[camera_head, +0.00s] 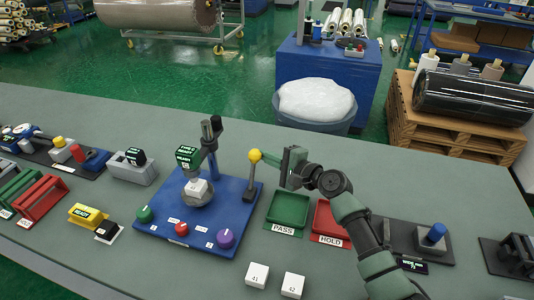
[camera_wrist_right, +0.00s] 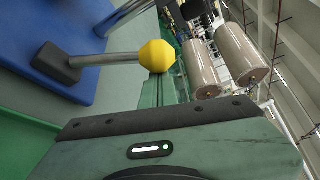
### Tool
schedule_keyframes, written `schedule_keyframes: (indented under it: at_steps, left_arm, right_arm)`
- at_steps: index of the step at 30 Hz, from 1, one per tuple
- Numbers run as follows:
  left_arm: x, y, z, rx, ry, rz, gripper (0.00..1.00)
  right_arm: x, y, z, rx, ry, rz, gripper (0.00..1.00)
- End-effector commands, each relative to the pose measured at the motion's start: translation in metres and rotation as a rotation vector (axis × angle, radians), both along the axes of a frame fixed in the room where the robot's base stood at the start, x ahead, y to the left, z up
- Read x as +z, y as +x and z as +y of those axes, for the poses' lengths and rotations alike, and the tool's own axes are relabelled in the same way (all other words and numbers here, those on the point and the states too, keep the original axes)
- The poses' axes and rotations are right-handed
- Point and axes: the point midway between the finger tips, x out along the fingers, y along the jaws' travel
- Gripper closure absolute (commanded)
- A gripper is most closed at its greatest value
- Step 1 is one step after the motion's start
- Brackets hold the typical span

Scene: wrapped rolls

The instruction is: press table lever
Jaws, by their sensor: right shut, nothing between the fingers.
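The table lever is a dark rod with a yellow ball knob (camera_head: 255,156), standing on a dark base at the right edge of a blue panel (camera_head: 165,226). In the right wrist view, the yellow knob (camera_wrist_right: 157,56) and its grey rod (camera_wrist_right: 108,59) show just beyond the gripper body. My right gripper (camera_head: 277,161) is shut and empty, just right of the knob and at about its height. Whether it touches the knob I cannot tell. My left gripper is not in view.
A green PASS tray (camera_head: 288,210) and a red HOLD tray (camera_head: 330,224) lie below my right arm. Two white blocks (camera_head: 257,274) sit in front.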

Motion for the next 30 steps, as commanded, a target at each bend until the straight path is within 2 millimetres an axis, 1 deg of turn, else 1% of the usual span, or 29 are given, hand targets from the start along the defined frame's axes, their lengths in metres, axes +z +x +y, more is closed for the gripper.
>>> schedule_keyframes:
  at_steps: [8, 17, 23, 27, 30]
  left_arm:
    - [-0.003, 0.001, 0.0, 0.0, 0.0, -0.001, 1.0]
    - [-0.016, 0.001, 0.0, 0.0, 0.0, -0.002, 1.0]
    - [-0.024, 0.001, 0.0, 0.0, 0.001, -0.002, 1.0]
    - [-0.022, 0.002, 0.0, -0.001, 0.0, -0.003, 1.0]
    - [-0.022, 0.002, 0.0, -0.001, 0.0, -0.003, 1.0]
  right_arm:
    - [0.0, -0.001, 0.0, 0.0, -0.005, -0.014, 1.0]
    - [0.006, -0.012, 0.004, 0.002, -0.039, -0.121, 1.0]
    - [0.016, -0.028, 0.009, 0.002, -0.088, -0.271, 1.0]
    - [0.024, -0.041, 0.014, 0.004, -0.085, -0.265, 1.0]
    - [0.026, -0.051, 0.017, 0.003, -0.084, -0.264, 1.0]
